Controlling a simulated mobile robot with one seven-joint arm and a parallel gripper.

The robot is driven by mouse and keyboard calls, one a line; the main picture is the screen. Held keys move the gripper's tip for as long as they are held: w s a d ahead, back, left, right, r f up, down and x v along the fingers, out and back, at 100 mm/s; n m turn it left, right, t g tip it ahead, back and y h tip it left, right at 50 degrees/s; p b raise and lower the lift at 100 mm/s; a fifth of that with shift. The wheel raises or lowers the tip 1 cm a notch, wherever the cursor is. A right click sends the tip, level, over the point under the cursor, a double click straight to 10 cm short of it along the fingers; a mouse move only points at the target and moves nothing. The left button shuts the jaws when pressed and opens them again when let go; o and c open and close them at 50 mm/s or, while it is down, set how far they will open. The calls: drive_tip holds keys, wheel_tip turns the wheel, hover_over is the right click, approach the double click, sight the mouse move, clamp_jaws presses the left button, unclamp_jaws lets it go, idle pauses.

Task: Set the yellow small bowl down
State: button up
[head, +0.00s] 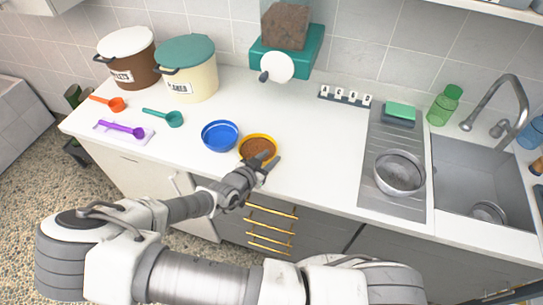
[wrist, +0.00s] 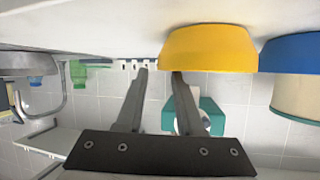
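The yellow small bowl (head: 243,156) holds brown food and stands upright on the white counter, close to its front edge. In the wrist view, which is upside down, its yellow side (wrist: 210,50) shows against the counter. My gripper (head: 266,163) is at the bowl's near right side. In the wrist view my gripper's fingers (wrist: 160,73) are spread apart. One fingertip ends at the bowl's rim, partly hidden by it, and the other stands outside the bowl with a visible gap.
A blue bowl (head: 220,136) stands just left of the yellow one. A metal bowl (head: 400,173) sits on the drainboard beside the sink. Counter right of the yellow bowl is clear.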

drive_tip(key=v, duration=1)
drive_tip(key=w+a+r+n+g+y, duration=0.1)
drive_tip(key=a+r+g+y, duration=0.15)
drive_tip(key=r+y, duration=0.4)
drive_tip(key=w+a+r+n+g+y, duration=0.1)
drive_tip(key=a+r+n+g+y, duration=0.15)
drive_tip(key=r+y, duration=0.4)
drive_tip(key=s+d+r+n+h, duration=0.1)
drive_tip(key=s+d+r, duration=0.2)
drive_tip(key=d+r, duration=0.25)
drive_tip(key=s+d+r+n, duration=0.2)
drive_tip(key=s+d+r, duration=0.2)
drive_tip(key=r, duration=0.3)
drive_tip(key=s+d+r+n+h, duration=0.1)
drive_tip(key=s+d+r+h, duration=0.3)
drive_tip(key=s+d, duration=0.5)
drive_tip(key=d, duration=0.2)
drive_tip(key=shift+s+d, duration=0.2)
drive_tip(key=shift+d, duration=0.15)
drive_tip(key=shift+r, duration=0.15)
